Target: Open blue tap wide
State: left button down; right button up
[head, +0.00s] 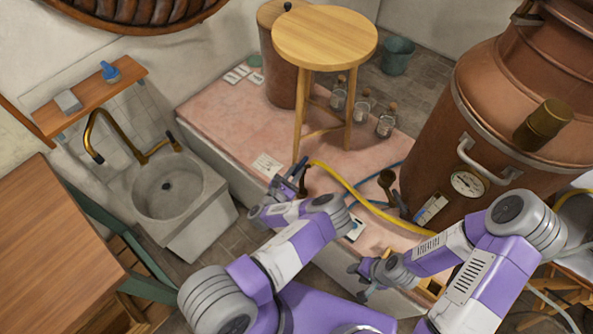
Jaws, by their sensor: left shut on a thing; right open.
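My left gripper (294,178) is at the edge of the pink platform, near the near leg of the wooden stool. It is shut on a small part there, which looks like the handle of the blue tap. A dark upright piece of the tap (303,186) shows just right of the fingers. The fingers hide most of the handle, so I cannot tell how far it is turned. My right gripper (366,280) is open and empty, low in front of the platform, well apart from the tap.
A yellow hose (352,190) and a blue hose (373,180) lie on the platform (222,108). The wooden stool (325,38) stands close behind my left gripper. Glass bottles (362,104) are beyond it. A large copper still (450,135) fills the right. A stone sink (180,190) is left.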

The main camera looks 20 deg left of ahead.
dwell(0.3)
pick_arm(q)
jog(key=c, duration=1)
grip_release()
jog(key=shift+c, duration=0.2)
jog(key=shift+s, duration=0.1)
jog(key=v, duration=0.7)
jog(key=shift+s+p, duration=0.2)
jog(key=shift+p, duration=0.25)
jog(key=shift+a, duration=0.1)
